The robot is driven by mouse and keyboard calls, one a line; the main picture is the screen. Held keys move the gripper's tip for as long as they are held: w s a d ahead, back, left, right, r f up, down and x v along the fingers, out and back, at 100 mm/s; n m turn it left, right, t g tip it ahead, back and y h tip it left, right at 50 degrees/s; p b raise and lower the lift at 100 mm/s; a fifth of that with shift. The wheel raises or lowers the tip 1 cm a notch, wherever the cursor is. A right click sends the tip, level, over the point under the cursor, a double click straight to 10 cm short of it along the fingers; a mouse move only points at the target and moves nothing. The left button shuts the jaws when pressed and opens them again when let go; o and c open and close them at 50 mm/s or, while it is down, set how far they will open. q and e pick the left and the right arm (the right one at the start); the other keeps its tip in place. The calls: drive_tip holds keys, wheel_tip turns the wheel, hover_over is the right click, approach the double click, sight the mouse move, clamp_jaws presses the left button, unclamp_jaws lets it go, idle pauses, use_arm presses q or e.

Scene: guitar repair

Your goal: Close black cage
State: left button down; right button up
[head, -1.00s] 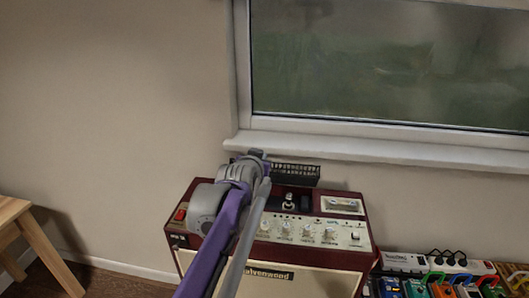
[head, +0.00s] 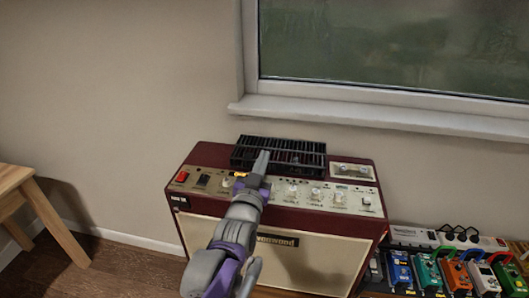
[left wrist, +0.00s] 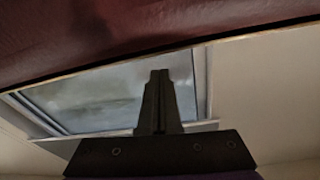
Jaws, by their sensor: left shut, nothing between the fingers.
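The black cage (head: 300,156) is a slatted grille on top of a dark red amplifier (head: 346,157). It now lies low over the opening in the amplifier's top. I cannot tell whether its front edge sits fully flush. My left gripper (head: 261,160) is shut and empty, with its fingertips at the cage's front edge, partly hiding it. I cannot tell whether they touch it. In the left wrist view the closed fingers (left wrist: 159,80) point up toward a dark red surface (left wrist: 120,25), and the cage does not show. My right gripper is in neither view.
The amplifier's control panel (head: 330,196) has several knobs and a red switch (head: 183,177). A window (head: 390,45) with a white sill is behind. Coloured pedals (head: 452,272) and a power strip (head: 430,238) are at right. A wooden stool (head: 55,222) is at left.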

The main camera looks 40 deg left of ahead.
use_arm(q)
drive_tip(key=shift+s+d+f, duration=0.15)
drive_tip(key=shift+s+f, duration=0.1)
drive_tip(key=shift+f, duration=0.55)
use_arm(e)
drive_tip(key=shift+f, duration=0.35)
use_arm(q)
drive_tip(key=shift+r, duration=0.1)
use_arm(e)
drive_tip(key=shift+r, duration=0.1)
use_arm(q)
drive_tip(key=shift+r, duration=0.4)
drive_tip(key=r+p, duration=0.2)
drive_tip(key=shift+d+r+p, duration=0.2)
drive_tip(key=shift+r+p, duration=0.1)
drive_tip(key=shift+s+d, duration=0.6)
drive_tip(key=shift+s, duration=0.05)
drive_tip(key=s+d+f, duration=0.3)
drive_tip(key=s+f, duration=0.1)
drive_tip(key=s, duration=0.2)
drive_tip(key=shift+s+d+f, duration=0.2)
drive_tip(key=shift+s+f, duration=0.15)
drive_tip(key=shift+f, duration=0.05)
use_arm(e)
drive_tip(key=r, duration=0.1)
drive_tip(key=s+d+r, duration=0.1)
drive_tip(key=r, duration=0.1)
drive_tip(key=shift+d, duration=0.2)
